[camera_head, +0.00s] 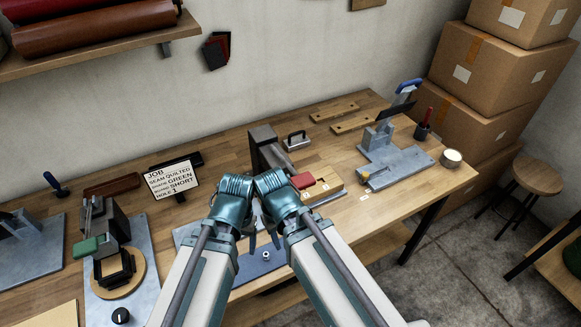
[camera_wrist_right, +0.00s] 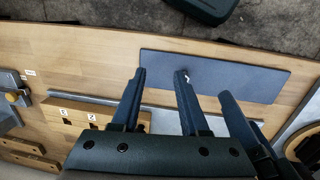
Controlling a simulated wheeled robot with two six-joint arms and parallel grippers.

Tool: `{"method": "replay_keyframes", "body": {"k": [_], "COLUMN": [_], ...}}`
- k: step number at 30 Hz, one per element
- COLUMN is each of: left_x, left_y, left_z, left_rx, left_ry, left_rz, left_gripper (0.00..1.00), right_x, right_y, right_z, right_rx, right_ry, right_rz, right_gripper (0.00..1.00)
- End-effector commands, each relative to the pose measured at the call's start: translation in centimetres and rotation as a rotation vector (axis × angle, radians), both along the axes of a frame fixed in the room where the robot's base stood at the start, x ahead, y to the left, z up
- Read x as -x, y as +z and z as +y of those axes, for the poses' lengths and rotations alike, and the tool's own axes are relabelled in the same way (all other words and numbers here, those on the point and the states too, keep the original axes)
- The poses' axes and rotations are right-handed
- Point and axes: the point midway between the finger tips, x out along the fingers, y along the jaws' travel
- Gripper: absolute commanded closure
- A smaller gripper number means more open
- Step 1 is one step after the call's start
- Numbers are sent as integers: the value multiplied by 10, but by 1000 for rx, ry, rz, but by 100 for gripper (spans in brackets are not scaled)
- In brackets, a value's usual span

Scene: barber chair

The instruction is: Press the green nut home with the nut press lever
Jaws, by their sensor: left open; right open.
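My left gripper (camera_head: 251,236) and right gripper (camera_head: 274,236) are side by side over a blue-grey mat (camera_head: 240,272) at the bench's front. In the right wrist view, the right gripper (camera_wrist_right: 160,74) is open and empty. A left gripper finger (camera_wrist_right: 234,110) shows beside it. A small pale metal piece (camera_head: 266,255), perhaps a nut, lies on the mat near the fingertips; its colour does not read as green. A dark press with a red handle (camera_head: 303,180) stands behind the grippers, partly hidden. Another device with a green handle (camera_head: 90,246) stands at the left.
A job card (camera_head: 170,180) reads green, short, hole 1. A numbered wooden block (camera_head: 326,190) lies right of the grippers. A grey metal fixture (camera_head: 393,160), a tin (camera_head: 451,158) and wooden strips (camera_head: 335,111) are farther right. Stacked boxes (camera_head: 490,75) stand beyond the bench.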

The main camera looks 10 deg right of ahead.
Motion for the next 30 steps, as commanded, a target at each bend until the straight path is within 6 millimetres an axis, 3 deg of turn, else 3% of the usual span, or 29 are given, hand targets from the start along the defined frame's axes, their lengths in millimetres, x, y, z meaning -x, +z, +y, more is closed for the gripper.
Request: {"method": "replay_keyframes", "body": {"k": [1,7,30], "left_x": [0,0,0], "left_y": [0,0,0], "left_z": [0,0,0], "left_rx": [0,0,0], "left_ry": [0,0,0], "left_rz": [0,0,0], "left_gripper": [29,29,29], "right_x": [0,0,0], "right_y": [0,0,0], "right_z": [0,0,0], "right_rx": [0,0,0], "right_ry": [0,0,0], "right_rz": [0,0,0], "right_gripper": [67,100,100]}}
